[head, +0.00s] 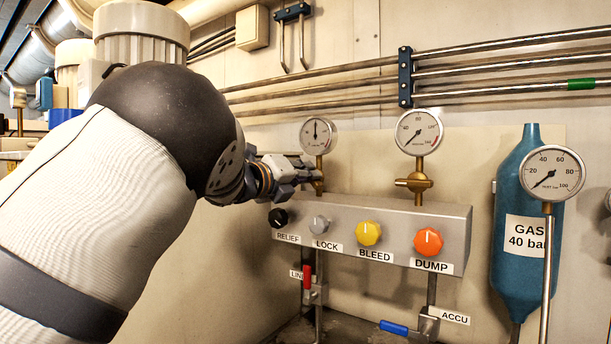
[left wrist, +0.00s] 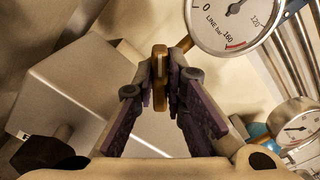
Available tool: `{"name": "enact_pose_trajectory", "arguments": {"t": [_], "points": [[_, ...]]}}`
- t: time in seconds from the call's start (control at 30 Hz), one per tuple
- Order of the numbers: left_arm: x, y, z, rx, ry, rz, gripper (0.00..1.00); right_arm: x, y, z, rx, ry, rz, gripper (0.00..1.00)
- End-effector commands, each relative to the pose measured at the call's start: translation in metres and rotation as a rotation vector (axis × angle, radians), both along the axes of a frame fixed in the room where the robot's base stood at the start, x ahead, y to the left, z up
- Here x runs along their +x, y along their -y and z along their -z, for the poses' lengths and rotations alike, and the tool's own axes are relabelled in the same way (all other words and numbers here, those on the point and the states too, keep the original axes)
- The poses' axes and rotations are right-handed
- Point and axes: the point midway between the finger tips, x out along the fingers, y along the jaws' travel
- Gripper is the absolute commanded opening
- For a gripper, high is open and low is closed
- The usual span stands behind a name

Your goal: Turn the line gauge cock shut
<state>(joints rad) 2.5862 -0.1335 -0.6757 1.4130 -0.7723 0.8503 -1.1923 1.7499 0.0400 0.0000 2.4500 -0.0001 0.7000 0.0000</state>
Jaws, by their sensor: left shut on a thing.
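The line gauge (head: 318,136) stands above the left end of the steel valve block, and its face reads LINE bar in the left wrist view (left wrist: 230,18). In the left wrist view, the fingers of my left gripper (left wrist: 161,78) are closed on the brass cock handle (left wrist: 161,62). How far the handle is turned I cannot tell. My right gripper is not in view.
The valve block (head: 455,232) carries RELIEF (head: 278,218), LOCK (head: 320,224), BLEED (head: 368,233) and DUMP (head: 428,241) knobs just below my gripper. A second gauge (head: 419,132) with its brass cock (head: 414,183) stands to the right. A blue gas bottle (head: 515,265) hangs farther right.

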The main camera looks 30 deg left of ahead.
Motion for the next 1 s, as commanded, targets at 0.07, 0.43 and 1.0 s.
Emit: {"name": "enact_pose_trajectory", "arguments": {"t": [0.07,0.43,1.0], "points": [[0.0001,-0.0006,0.0008,-0.069,-0.010,0.000,0.00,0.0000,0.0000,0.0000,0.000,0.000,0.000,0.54],[0.0003,-0.0021,0.0031,-0.411,-0.058,0.000,0.00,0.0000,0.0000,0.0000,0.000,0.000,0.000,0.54],[0.0004,-0.0021,0.0061,-0.747,-0.105,0.001,0.00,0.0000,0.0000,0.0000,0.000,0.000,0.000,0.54]]}}
